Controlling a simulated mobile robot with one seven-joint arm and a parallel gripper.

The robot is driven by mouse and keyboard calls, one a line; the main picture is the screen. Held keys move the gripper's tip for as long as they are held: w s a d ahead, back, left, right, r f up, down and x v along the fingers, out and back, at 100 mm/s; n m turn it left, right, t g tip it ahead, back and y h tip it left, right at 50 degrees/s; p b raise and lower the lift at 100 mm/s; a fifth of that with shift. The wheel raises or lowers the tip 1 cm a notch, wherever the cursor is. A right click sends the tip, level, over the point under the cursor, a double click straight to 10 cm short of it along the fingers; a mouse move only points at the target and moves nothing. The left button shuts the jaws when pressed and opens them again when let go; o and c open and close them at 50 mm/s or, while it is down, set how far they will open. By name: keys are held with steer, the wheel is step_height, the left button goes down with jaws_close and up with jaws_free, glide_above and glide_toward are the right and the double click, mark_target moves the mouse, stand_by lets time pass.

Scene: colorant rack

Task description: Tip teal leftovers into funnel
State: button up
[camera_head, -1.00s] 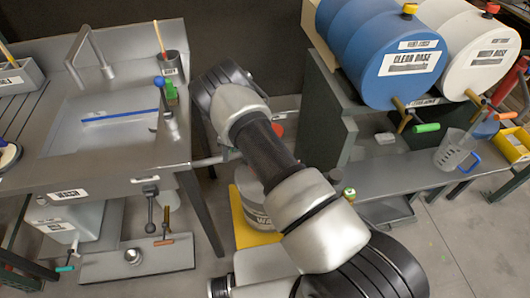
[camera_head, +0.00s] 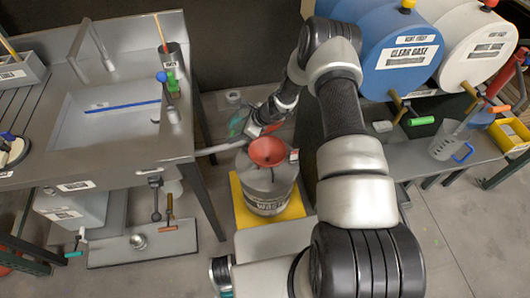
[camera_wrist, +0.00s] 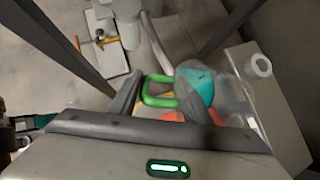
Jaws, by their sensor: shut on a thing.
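My gripper (camera_wrist: 160,100) is shut on the green handle (camera_wrist: 160,90) of a clear jug (camera_wrist: 232,92). Teal liquid (camera_wrist: 196,84) shows inside the jug in the wrist view. In the head view the teal (camera_head: 237,123) shows just left of my gripper (camera_head: 256,122), behind and above the red funnel (camera_head: 267,151). The funnel sits on top of the grey waste drum (camera_head: 266,190). In the wrist view part of the red funnel (camera_wrist: 172,116) shows below the handle. The jug's rim and exact tilt are hard to make out.
The drum stands on a yellow base (camera_head: 243,218). The sink bench (camera_head: 110,160) is at left, with its edge close to the drum. A blue barrel (camera_head: 400,50) and a white barrel (camera_head: 480,50) are at right, above a shelf with a clear measuring jug (camera_head: 447,140).

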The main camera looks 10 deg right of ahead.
steer(key=shift+d+f+y+b, duration=0.1)
steer(key=shift+d+y+b, duration=0.1)
steer(key=shift+y+b, duration=0.15)
steer(key=shift+r+t+y, duration=0.55)
steer(key=shift+t+y, duration=0.05)
steer(key=shift+y, duration=0.15)
stand_by(0.6)
steer(key=shift+f+t+y+b, duration=0.25)
steer(key=shift+t+y+b, duration=0.15)
steer(key=shift+y+b, duration=0.45)
steer(key=shift+s+d+r+t+y+b, duration=0.15)
steer(key=shift+r+y+b, duration=0.2)
steer(key=shift+b, duration=0.4)
steer(key=shift+w+d+r+t+y+b, duration=0.1)
steer(key=shift+r+t+y+b, duration=0.15)
steer(key=shift+b, duration=0.45)
steer(key=shift+c, duration=0.2)
steer(key=shift+s+d+f+m+t+y+b, duration=0.35)
steer(key=shift+d+y+b, duration=0.4)
steer(key=shift+b, duration=1.4)
stand_by(0.3)
steer(key=shift+s+d+r+t+y+b, duration=0.2)
steer(key=shift+t+y+b, duration=0.3)
steer(key=shift+b, duration=0.55)
stand_by(0.3)
